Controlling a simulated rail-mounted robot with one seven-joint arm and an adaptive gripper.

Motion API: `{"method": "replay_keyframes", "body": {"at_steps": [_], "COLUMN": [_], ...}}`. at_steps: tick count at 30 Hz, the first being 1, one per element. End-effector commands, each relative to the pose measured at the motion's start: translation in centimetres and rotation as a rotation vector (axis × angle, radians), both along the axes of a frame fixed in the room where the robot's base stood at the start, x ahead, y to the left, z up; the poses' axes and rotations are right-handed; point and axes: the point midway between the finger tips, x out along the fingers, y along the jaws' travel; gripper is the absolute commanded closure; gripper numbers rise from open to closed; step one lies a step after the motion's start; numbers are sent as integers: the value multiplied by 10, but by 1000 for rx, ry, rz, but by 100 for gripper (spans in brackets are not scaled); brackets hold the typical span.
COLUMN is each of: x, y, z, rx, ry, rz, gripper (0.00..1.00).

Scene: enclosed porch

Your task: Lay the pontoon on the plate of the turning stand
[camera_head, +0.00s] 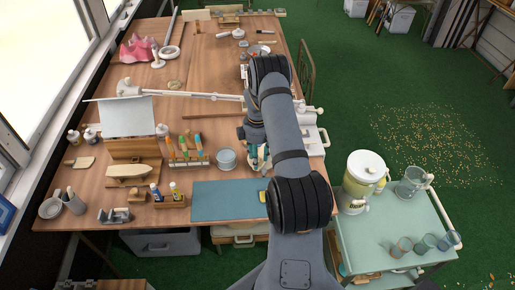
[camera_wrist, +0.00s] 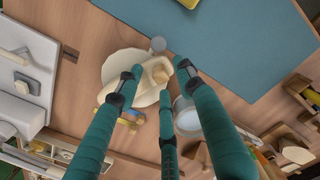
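My gripper (camera_wrist: 162,78) has three teal fingers, pointing down over the table in the wrist view. A pale cream piece (camera_wrist: 159,72), possibly the pontoon, shows between the fingertips. I cannot tell whether the fingers press on it. Below and around it is a wider cream, roundish surface (camera_wrist: 117,68), perhaps the plate of the turning stand. I cannot tell whether the piece touches this surface. In the head view my arm hides most of this spot. A pale boat-shaped piece (camera_head: 130,171) rests on a wooden support at the left of the table.
A blue mat (camera_head: 222,201) lies at the front edge, with a small yellow thing (camera_head: 262,197) on it. A grey-blue cup (camera_head: 226,158) and a rack of coloured sticks (camera_head: 185,150) stand left of my gripper. A white appliance (camera_wrist: 22,95) is close on the other side.

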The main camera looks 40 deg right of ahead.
Motion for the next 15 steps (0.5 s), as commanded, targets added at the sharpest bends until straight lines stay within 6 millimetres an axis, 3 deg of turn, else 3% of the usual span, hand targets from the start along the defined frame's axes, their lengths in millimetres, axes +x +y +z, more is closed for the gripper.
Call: {"method": "replay_keyframes", "body": {"at_steps": [15], "x": [2], "y": [-1], "z": [96], "rx": [-3], "ry": [-5], "rz": [1], "gripper": [62]}}
